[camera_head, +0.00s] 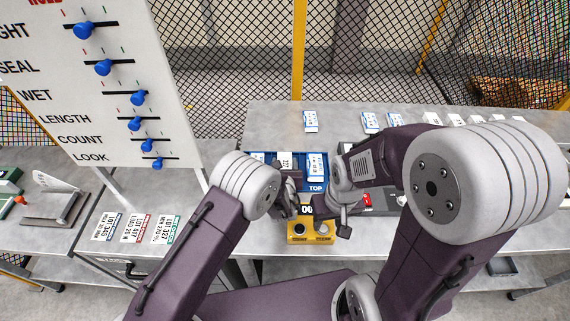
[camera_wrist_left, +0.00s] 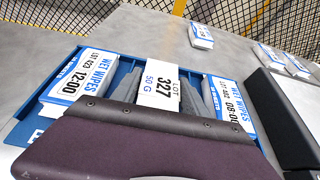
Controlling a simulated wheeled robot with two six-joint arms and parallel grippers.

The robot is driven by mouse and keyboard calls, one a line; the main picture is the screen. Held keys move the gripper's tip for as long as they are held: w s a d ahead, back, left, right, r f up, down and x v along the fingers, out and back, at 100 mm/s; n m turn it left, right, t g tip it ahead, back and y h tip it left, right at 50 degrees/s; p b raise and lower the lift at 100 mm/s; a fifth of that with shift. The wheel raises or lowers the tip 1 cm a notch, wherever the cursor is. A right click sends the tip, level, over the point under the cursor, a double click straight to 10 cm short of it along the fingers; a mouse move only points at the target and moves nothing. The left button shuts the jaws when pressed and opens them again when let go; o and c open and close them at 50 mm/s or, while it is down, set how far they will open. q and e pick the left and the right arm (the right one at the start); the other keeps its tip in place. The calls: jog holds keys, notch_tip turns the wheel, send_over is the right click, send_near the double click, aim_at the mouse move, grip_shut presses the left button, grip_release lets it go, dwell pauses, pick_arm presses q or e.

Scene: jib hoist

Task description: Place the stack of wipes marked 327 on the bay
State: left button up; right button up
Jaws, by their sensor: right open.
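The stack of wipes marked 327 (camera_wrist_left: 158,86) has a white label reading LOT 327, 50 G. In the head view it is the middle white piece (camera_head: 286,159) in the blue tray. My left gripper (camera_wrist_left: 162,100) has a dark finger against each side of the stack; its lower part is hidden, so I cannot tell whether it touches the tray floor. In the head view my left gripper (camera_head: 287,190) is at the tray's front. My right gripper (camera_head: 335,213) is open and empty, over the yellow block's right rear. No bay is clearly marked.
The blue tray (camera_head: 316,188), marked TOP, holds wipes packs on both sides: 12:00 (camera_wrist_left: 80,78) and 08:00 (camera_wrist_left: 230,100). A yellow block (camera_head: 311,238) with round buttons stands in front. More packs (camera_head: 310,121) lie behind. A slider board stands left, above several label cards (camera_head: 136,228).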

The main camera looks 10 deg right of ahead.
pick_arm(q)
jog(key=shift+d, duration=0.25)
pick_arm(e)
jog(key=shift+w+d, duration=0.1)
jog(key=shift+d, duration=0.15)
pick_arm(q)
jog(key=shift+s+r+p, duration=0.1)
jog(key=shift+r+p, duration=0.2)
jog(key=shift+p, duration=0.05)
pick_arm(e)
jog(key=shift+r, duration=0.4)
pick_arm(q)
jog(key=p+v, duration=0.3)
jog(key=v, duration=0.7)
jog(key=shift+s+a+r, duration=0.1)
jog(key=shift+s+r, duration=0.05)
jog(key=shift+s, duration=0.1)
pick_arm(e)
notch_tip(320, 180, up, 3)
jog(key=shift+a+r, duration=0.1)
pick_arm(q)
jog(key=shift+s+a+r, duration=0.15)
jog(key=shift+s, duration=0.4)
pick_arm(e)
jog(key=shift+r, duration=0.1)
pick_arm(q)
jog(key=shift+w, duration=0.1)
